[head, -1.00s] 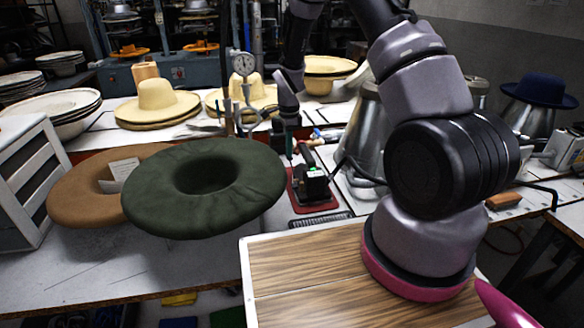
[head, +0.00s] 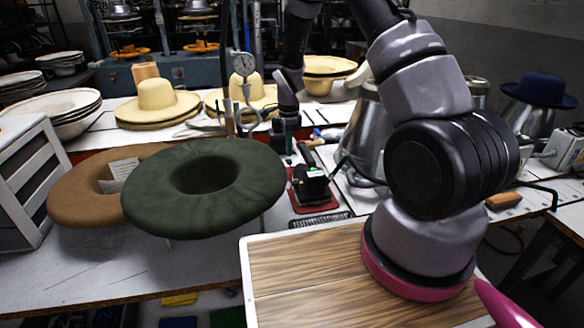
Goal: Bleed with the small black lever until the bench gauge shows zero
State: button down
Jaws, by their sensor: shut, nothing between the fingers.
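My gripper (head: 289,153) points down behind the black device, right of the gauge stem. It is shut and holds nothing. A black device (head: 311,184) with a small green light sits on a red base (head: 318,208) just in front of my gripper. I cannot make out the small black lever for certain, nor whether my gripper touches anything.
A dark green hat (head: 245,185) and a brown hat (head: 75,200) lie at the front left. Cream hats (head: 158,98) stand behind. A metal cone (head: 365,130) stands right of my gripper. A wooden board (head: 300,262) lies in front, and the grey bench top (head: 90,275) is bare at front left.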

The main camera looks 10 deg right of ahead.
jog(key=shift+r, duration=2.75)
jog(key=s+d+r+n+t+y, duration=0.1)
jog(key=s+d+r+n+t, duration=0.2)
jog(key=r, duration=0.9)
jog(key=s+r+n, duration=0.3)
jog(key=s+r, duration=0.3)
jog(key=r, duration=0.5)
jog(key=s+d+r+n+t, duration=0.1)
jog(key=s+r+n, duration=0.1)
jog(key=s, duration=0.4)
jog(key=s+d+r+n+t, duration=0.1)
jog(key=s+r+n, duration=0.2)
jog(key=s+r, duration=0.2)
jog(key=s+r+n+t+y, duration=0.1)
jog(key=s+r+n+t, duration=0.1)
jog(key=s, duration=0.7)
notch_tip(320, 180, up, 2)
jog(key=shift+d+r+n, duration=0.2)
jog(key=shift+d+n, duration=0.2)
jog(key=shift+n, duration=0.1)
dwell(0.3)
